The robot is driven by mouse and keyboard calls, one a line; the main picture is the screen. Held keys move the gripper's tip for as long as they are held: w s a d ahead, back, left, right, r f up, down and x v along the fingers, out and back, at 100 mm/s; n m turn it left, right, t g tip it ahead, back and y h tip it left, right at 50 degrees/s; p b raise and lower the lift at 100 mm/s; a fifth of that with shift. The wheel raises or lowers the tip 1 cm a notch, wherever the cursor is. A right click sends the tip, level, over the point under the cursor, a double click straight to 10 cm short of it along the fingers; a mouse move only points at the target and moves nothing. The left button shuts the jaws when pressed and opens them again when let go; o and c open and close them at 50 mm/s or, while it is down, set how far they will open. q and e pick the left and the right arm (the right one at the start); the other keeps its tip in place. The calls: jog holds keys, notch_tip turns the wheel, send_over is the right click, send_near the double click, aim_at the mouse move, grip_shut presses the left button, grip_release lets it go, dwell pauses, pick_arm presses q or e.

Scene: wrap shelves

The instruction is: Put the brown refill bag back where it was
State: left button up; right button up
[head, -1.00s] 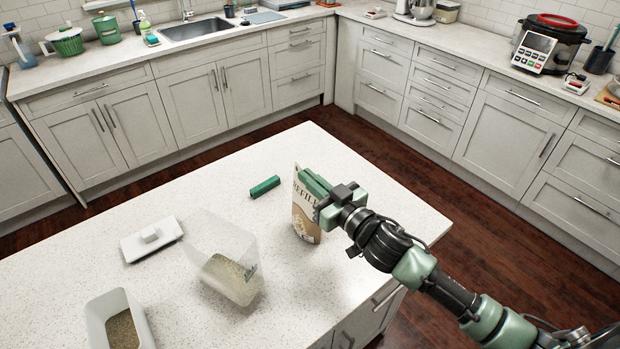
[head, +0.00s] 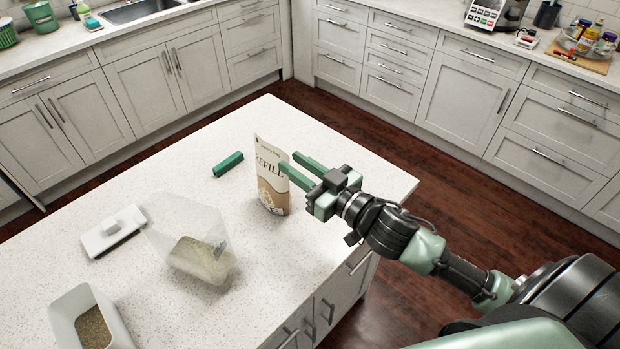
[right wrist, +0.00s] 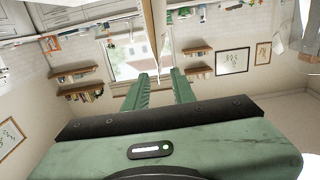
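The brown refill bag (head: 272,185) stands upright on the speckled island counter, its printed "REFILL" face showing in the head view. My right gripper (head: 293,167) is at the bag's upper right edge, with its two green fingers apart. One finger overlaps the bag's edge in the picture; I cannot tell whether it touches. In the right wrist view the fingers (right wrist: 160,90) are also spread, with a thin tan edge (right wrist: 153,40), probably the bag, beyond them. My left gripper is not in view.
A clear container (head: 190,240) with grain, a white lid (head: 112,232), a white grain tub (head: 90,322) and a green bar-shaped object (head: 228,164) are on the island (head: 330,150). The counter behind and right of the bag is clear.

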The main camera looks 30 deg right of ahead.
jog(key=shift+b+v, duration=0.4)
jog(key=shift+v, duration=1.8)
